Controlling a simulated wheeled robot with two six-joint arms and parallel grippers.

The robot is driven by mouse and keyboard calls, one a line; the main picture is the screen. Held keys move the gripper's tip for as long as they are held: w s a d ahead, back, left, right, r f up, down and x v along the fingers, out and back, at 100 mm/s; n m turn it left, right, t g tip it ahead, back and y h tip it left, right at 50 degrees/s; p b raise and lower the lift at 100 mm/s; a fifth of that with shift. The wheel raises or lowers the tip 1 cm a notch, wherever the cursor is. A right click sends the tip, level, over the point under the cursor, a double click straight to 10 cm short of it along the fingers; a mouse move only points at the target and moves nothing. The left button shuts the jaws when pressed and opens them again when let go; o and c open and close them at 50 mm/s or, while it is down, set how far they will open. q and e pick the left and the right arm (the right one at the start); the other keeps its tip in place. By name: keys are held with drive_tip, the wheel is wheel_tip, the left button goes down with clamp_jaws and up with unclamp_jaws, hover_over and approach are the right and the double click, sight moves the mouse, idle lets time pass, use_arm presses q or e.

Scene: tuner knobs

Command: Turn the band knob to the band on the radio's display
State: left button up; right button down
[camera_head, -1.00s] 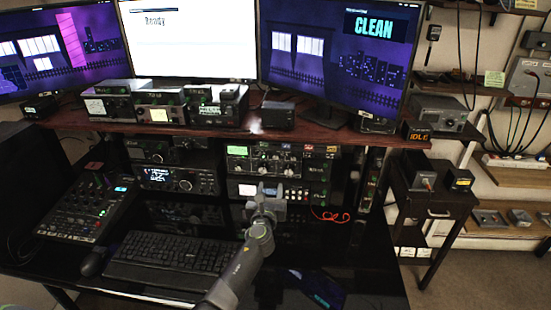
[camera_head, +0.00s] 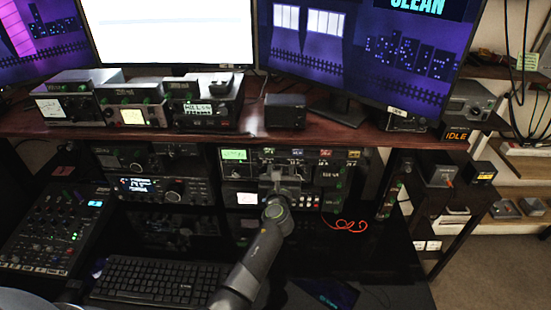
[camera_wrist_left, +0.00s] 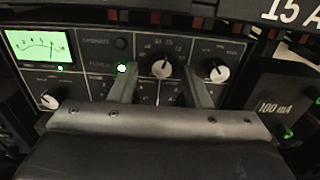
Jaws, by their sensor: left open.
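A dark tuner unit (camera_head: 234,155) with a lit green meter sits in the rack; the wrist view shows its panel (camera_wrist_left: 92,60) close up. A round black-and-white knob (camera_wrist_left: 161,66) shows between my left gripper's fingers (camera_wrist_left: 159,84). Another knob (camera_wrist_left: 216,70) is right of the fingers, and a third (camera_wrist_left: 48,98) is at lower left. I cannot read which is the band knob. My left gripper (camera_head: 284,172) is open in front of the panel; contact cannot be told. The radio (camera_head: 165,188) has a lit display, too small to read. My right gripper is not in view.
A wooden shelf (camera_head: 340,130) with several small devices overhangs the rack. A keyboard (camera_head: 155,283) and a mixer (camera_head: 55,230) lie on the desk. A box marked 100 mA (camera_wrist_left: 280,108) is right of the gripper. A red cable (camera_head: 345,226) curls beside the rack.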

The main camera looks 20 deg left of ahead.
use_arm(q)
drive_tip(key=shift+w+r, duration=0.1)
drive_tip(key=shift+w, duration=0.2)
drive_tip(key=shift+s+r, duration=0.1)
drive_tip(key=shift+c, duration=1.1)
clamp_jaws()
